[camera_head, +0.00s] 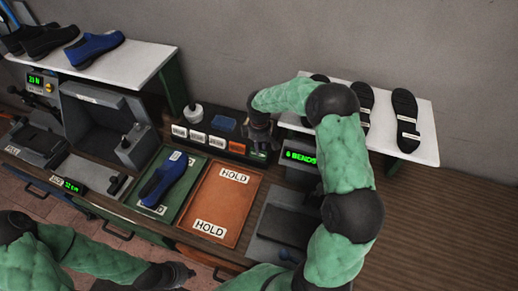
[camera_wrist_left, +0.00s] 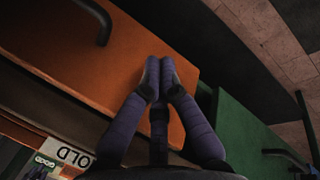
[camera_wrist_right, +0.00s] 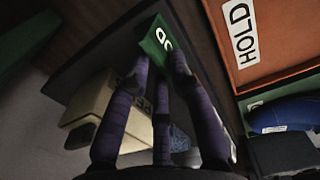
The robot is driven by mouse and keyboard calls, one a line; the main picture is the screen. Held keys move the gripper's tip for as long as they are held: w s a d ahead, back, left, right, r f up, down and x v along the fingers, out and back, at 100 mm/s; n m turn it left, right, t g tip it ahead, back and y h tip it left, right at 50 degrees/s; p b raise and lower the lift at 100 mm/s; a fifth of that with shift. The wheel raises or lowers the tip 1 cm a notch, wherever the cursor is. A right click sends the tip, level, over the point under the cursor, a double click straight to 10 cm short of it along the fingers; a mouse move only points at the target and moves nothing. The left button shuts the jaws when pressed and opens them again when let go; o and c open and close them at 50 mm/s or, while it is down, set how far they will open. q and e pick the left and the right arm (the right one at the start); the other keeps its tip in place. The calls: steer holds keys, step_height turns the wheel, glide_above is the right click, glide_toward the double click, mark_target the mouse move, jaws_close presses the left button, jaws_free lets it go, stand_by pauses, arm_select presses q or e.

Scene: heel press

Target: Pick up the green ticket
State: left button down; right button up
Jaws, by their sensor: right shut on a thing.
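The green ticket (camera_wrist_right: 154,42) with white lettering is between the fingertips of my right gripper (camera_wrist_right: 158,62) in the right wrist view. My right gripper is shut on it. In the head view this gripper (camera_head: 259,143) points down at the right end of the dark ticket rack (camera_head: 222,152), and the ticket is mostly hidden there. I cannot tell whether the ticket still touches the rack. My left gripper (camera_head: 180,275) is low at the front of the bench in the head view. In the left wrist view its fingertips (camera_wrist_left: 158,72) are together with nothing between them.
A blue shoe (camera_head: 163,179) lies on a green mat (camera_head: 189,190). Beside it is an orange HOLD tray (camera_head: 227,205). A white stamp-like knob (camera_head: 193,112) stands left of the rack. White shelves with shoes (camera_head: 137,62) and soles (camera_head: 405,120) stand behind.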

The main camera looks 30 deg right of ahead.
step_height(320, 180, up, 3)
steer(key=shift+w+f, duration=0.1)
steer(key=s+a+r+p, duration=0.1)
steer(key=s+a+r, duration=0.4)
steer(key=a+r, duration=0.5)
steer(key=a, duration=0.3)
steer(key=shift+a, duration=0.15)
